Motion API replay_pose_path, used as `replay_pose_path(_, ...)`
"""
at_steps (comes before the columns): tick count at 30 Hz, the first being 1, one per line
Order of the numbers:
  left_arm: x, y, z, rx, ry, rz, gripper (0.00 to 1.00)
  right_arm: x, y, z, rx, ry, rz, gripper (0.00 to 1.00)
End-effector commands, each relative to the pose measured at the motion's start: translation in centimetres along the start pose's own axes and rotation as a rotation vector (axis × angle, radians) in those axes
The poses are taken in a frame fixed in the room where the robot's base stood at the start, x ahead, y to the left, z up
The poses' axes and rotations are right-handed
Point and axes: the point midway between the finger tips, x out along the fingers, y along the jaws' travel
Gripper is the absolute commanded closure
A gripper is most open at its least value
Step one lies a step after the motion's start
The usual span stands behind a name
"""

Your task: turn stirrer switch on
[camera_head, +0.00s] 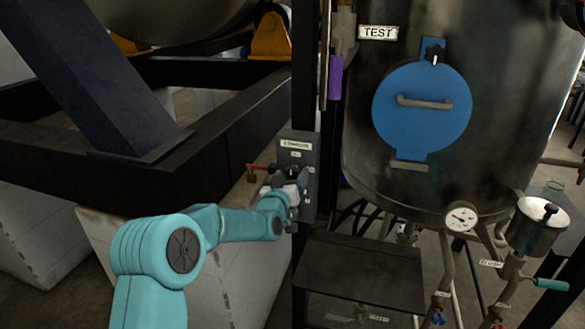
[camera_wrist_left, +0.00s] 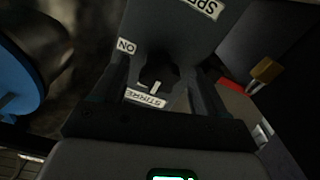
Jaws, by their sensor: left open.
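The grey switch box (camera_head: 297,150) hangs on the dark post, with white labels on its face. In the left wrist view the stirrer switch (camera_wrist_left: 158,74) is a black rotary knob with a white pointer mark, seen upside down. A partly covered label starting "STIRRE" (camera_wrist_left: 146,98) and an "ON" label (camera_wrist_left: 127,46) are beside it. My left gripper (camera_head: 291,186) is at the box's face, hiding the knob in the head view. In the wrist view its open fingers (camera_wrist_left: 160,78) are on both sides of the knob; I cannot tell whether they touch it. My right gripper is out of view.
A red lever (camera_head: 262,167) with a brass padlock (camera_wrist_left: 267,70) sits just left of the box in the head view. The tank with a blue round hatch (camera_head: 423,107) stands to the right. A dark ledge (camera_head: 360,272) lies below; dark beams are at left.

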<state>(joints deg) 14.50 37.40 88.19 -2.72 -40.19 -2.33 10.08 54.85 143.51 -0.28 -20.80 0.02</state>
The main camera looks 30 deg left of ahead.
Motion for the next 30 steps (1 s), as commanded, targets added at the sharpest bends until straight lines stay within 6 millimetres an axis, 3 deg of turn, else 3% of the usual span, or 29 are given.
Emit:
replay_pose_path(6,1.8,0.0,-0.1,0.0,0.001,0.0,0.27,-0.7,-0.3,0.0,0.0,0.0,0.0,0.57)
replay_pose_path(15,2.0,0.0,0.0,0.0,0.001,0.0,0.27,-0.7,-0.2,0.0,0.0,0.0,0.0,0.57)
replay_pose_path(16,2.0,0.0,0.0,0.0,0.0,0.0,0.31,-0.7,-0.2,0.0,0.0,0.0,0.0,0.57)
replay_pose_path(21,2.0,0.0,0.0,0.0,0.0,0.0,0.83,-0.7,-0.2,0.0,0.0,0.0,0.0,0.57)
replay_pose_path(30,2.0,0.0,0.2,0.009,-0.002,0.0,0.83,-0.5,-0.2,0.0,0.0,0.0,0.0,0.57)
